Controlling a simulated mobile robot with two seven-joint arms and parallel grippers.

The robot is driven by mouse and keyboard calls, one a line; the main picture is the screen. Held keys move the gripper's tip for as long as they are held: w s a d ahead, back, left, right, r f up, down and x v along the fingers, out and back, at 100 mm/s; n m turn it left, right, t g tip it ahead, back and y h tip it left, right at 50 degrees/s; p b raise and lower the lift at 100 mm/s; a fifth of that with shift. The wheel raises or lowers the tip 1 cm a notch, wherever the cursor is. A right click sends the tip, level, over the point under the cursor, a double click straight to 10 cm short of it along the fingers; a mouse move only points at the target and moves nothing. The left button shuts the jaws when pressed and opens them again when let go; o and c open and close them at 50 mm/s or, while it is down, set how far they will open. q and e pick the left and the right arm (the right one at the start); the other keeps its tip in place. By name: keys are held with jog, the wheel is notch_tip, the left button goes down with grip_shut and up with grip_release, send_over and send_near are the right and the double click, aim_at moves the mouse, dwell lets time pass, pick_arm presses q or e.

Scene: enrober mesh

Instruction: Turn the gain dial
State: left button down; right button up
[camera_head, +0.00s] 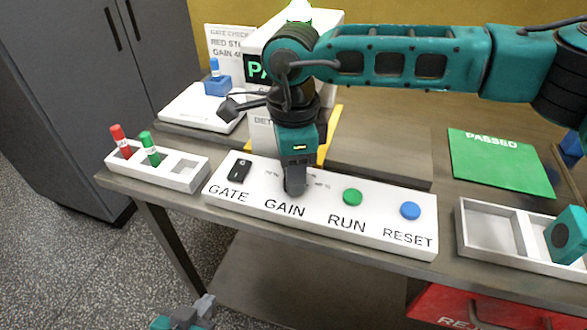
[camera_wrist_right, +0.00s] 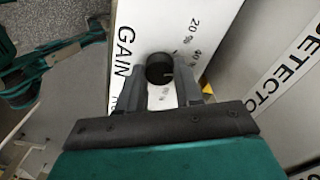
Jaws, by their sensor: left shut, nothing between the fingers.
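The gain dial (camera_wrist_right: 160,70) is a round black knob on the white panel (camera_head: 227,190), beside the word GAIN. In the right wrist view it sits between the two fingertips of my right gripper (camera_wrist_right: 161,82), which are close on either side of it. In the head view my right gripper (camera_head: 295,188) points down onto the panel above GAIN and hides the dial. Part of the scale with 20 and 40 shows beside the dial. My left gripper (camera_head: 203,308) is low at the bottom edge of the head view, shut and empty, away from the panel.
The panel also bears a black GATE switch (camera_head: 240,169), a green RUN button (camera_head: 353,197) and a blue RESET button (camera_head: 410,210). A white rack (camera_head: 185,180) with red and green pens stands left. A white divided tray (camera_head: 466,240) and a green PASSED mat (camera_head: 500,165) are right.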

jog(key=o, duration=0.4)
jog(key=shift+o, duration=0.2)
jog(key=shift+r, duration=0.1)
notch_tip(320, 180, up, 13)
dwell(0.5)
